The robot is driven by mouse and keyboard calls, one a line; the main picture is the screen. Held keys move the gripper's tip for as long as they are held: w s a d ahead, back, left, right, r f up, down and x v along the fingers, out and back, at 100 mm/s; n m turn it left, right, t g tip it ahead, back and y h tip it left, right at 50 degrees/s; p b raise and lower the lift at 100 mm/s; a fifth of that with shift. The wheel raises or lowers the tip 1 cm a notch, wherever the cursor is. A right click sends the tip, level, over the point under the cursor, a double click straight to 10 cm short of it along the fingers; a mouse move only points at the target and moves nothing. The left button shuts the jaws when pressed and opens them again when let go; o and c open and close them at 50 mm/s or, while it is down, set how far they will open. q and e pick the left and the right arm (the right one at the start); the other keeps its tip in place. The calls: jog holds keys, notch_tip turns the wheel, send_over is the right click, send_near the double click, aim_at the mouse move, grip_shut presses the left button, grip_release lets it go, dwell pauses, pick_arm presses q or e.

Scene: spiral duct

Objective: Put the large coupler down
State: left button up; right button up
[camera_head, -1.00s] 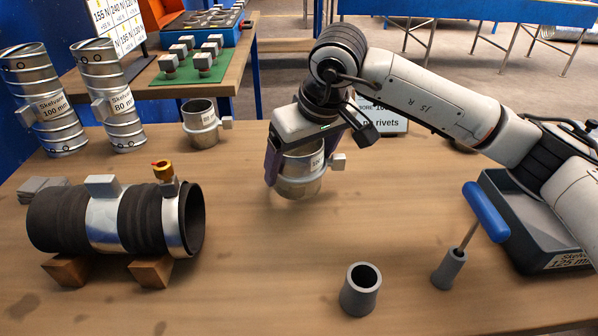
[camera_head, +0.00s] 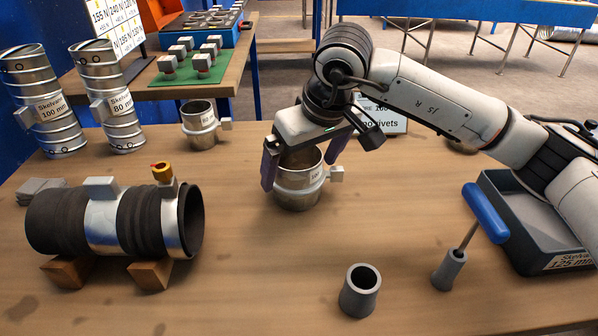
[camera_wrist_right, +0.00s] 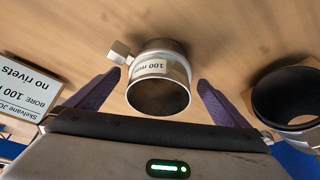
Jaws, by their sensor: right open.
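The large coupler (camera_head: 297,192) is a short shiny metal ring with a grey block on its right side. It stands upright on the wooden table, near the middle. Its label reads 100 mm in the right wrist view (camera_wrist_right: 150,68). My right gripper (camera_head: 304,160) is open above it, with a purple finger on either side. In the right wrist view, gaps show between the coupler and both fingers (camera_wrist_right: 160,78). My left gripper is not in view.
A dark duct (camera_head: 150,220) with metal bands lies on wooden blocks at left. A smaller coupler (camera_head: 200,128) stands behind. A grey cup (camera_head: 360,292) and a blue-handled tool (camera_head: 485,212) are in front. A grey bin (camera_head: 530,215) is at right.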

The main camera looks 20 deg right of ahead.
jog(key=v, duration=0.9)
